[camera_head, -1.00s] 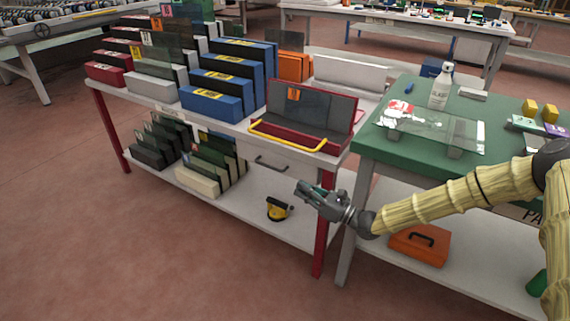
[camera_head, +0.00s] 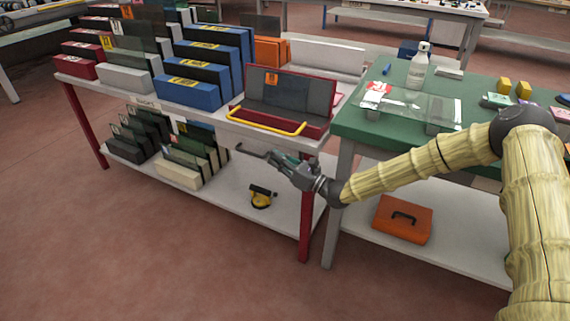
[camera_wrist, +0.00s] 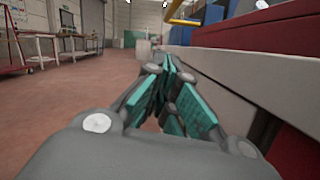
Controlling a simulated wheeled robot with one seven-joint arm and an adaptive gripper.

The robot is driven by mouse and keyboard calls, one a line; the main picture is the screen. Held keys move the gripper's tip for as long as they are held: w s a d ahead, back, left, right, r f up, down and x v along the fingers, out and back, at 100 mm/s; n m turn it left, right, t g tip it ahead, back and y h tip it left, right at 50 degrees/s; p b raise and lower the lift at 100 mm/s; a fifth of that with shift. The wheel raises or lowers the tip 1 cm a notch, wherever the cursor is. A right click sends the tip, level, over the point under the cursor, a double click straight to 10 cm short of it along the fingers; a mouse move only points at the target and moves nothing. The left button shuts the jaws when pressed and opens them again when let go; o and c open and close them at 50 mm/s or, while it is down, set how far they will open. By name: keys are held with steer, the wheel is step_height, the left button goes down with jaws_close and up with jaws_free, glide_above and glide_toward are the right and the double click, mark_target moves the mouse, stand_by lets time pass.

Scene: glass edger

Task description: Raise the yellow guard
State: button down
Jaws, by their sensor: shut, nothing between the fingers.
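The yellow guard (camera_head: 265,126) is a bar along the low front of a red holder (camera_head: 318,124) with a dark glass pane, at the right end of the white-topped bench. A yellow bar, likely the guard, shows at the top of the wrist view (camera_wrist: 205,21). My gripper (camera_head: 275,160) is shut and empty, in front of the bench's front edge. It is below the guard and apart from it. In the wrist view its teal-padded fingers (camera_wrist: 169,68) are together, alongside the pale bench edge.
A dark handle (camera_head: 252,152) is on the bench front beside my gripper. A yellow-and-black tool (camera_head: 262,196) lies on the lower shelf. A green-topped table (camera_head: 360,125) with a bottle (camera_head: 418,70) stands right. Floor in front is clear.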

steer(key=w+a+r, duration=0.2)
steer(key=r, duration=0.1)
steer(key=w+a+r, duration=0.1)
steer(key=r, duration=0.1)
steer(key=shift+w+a+b, duration=0.15)
steer(key=shift+a+b, duration=0.1)
steer(key=shift+b, duration=0.15)
steer(key=shift+r, duration=0.15)
steer(key=shift+r+m+p, duration=0.25)
steer(key=shift+m+p, duration=0.15)
steer(key=shift+p, duration=0.1)
